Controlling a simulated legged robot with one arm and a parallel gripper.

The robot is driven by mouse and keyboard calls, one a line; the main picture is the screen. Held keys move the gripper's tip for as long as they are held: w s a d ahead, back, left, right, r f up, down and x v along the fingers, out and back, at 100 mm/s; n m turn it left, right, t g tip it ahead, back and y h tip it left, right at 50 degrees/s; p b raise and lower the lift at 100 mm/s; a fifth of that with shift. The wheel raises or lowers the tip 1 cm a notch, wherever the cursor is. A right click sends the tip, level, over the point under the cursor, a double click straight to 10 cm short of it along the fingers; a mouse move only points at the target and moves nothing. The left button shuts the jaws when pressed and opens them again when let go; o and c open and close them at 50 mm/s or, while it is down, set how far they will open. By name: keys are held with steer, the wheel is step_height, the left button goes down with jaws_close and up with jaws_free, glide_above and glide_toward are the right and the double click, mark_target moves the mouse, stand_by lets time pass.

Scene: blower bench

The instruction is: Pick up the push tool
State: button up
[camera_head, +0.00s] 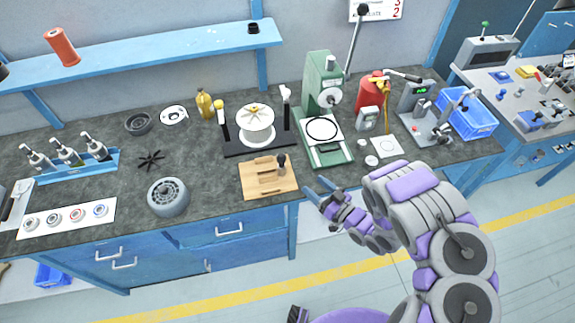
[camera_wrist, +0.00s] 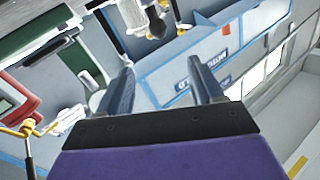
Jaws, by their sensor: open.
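A small upright tool with a dark rounded handle (camera_head: 282,161) stands on the right part of the wooden board (camera_head: 258,191) near the bench's front edge. It may be the push tool; its lower end is too small to make out. My gripper (camera_head: 318,189) is open and empty, to the right of the board and apart from it, near the front edge. In the wrist view my gripper (camera_wrist: 160,68) shows two spread fingers with nothing between them. I cannot pick out the tool in that view.
A green press (camera_head: 323,95) with a long lever stands behind my gripper. A white spool on a black stand (camera_head: 257,122) is behind the board. A grey round housing (camera_head: 168,197) lies to the left. A red extinguisher-like canister (camera_head: 371,88) stands farther right.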

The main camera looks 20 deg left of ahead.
steer(key=b, duration=0.4)
glide_toward(282, 158)
steer(key=x, duration=0.2)
steer(key=f+x, duration=0.1)
steer(key=x, duration=0.2)
steer(key=shift+w+d, duration=0.15)
steer(key=shift+f+b+x, duration=0.15)
steer(key=shift+b+x, duration=0.15)
steer(key=shift+x, duration=0.95)
steer(key=shift+f+b+x, duration=0.1)
steer(key=shift+b+x, duration=0.15)
steer(key=shift+x, duration=1.05)
steer(key=shift+w+a+r, duration=0.1)
steer(key=shift+w+a, duration=0.25)
steer(key=shift+a, duration=0.05)
steer(key=shift+d, duration=0.1)
steer(key=c, duration=1.2)
steer(key=shift+o, duration=0.2)
